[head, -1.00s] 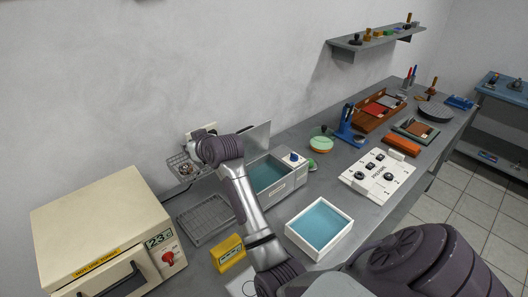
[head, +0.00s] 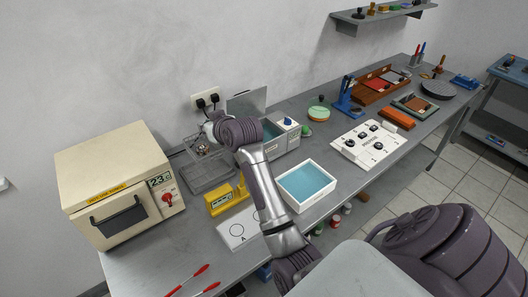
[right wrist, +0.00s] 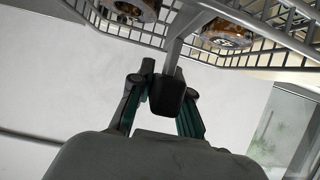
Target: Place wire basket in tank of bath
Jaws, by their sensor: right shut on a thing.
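The wire basket (head: 203,149) hangs from my right gripper at the left of the bath in the head view. In the right wrist view the basket (right wrist: 255,30) crosses the top, with amber-brown round pieces inside. My right gripper (right wrist: 165,97) is shut on the basket's dark handle grip. In the head view the gripper is small and partly hidden by its wrist. The bath (head: 287,137) stands right of the basket, its lid (head: 247,102) raised. Its tank (head: 270,131) holds blue-green liquid and is partly hidden by my right forearm. My left gripper is out of view.
A cream oven (head: 115,190) stands at left, a yellow device (head: 222,199) in front of the rack. A white tray of blue liquid (head: 306,186) sits before the bath. The wall is close behind.

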